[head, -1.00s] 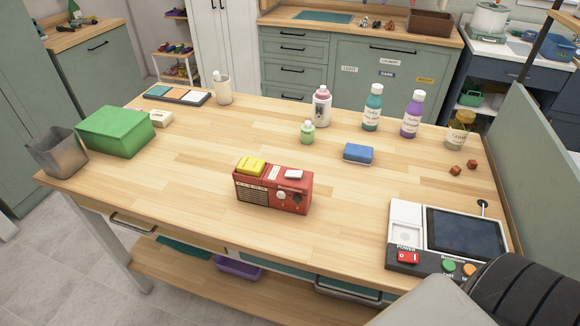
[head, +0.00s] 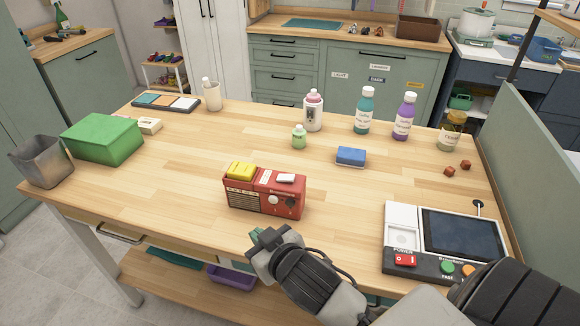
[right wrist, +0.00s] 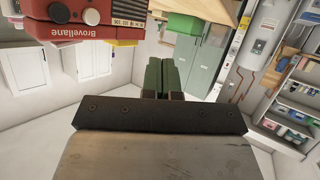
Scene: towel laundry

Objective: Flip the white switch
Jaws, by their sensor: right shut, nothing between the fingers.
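A red radio (head: 264,198) stands on the wooden table, with a yellow block and a small white switch (head: 286,178) on its top. Two knobs are on its front. My right gripper (head: 264,236) is shut and empty, just in front of the radio near the table's front edge, and does not touch it. In the right wrist view the green fingertips (right wrist: 164,76) are together, and part of the radio (right wrist: 60,22) shows upside down at the upper left. My left gripper is not in view.
A control panel (head: 428,262) with a screen, a red power switch and round buttons is at the right. A blue sponge-like block (head: 351,156) and several bottles stand behind the radio. A green box (head: 102,138) and grey bin (head: 42,160) are at the left.

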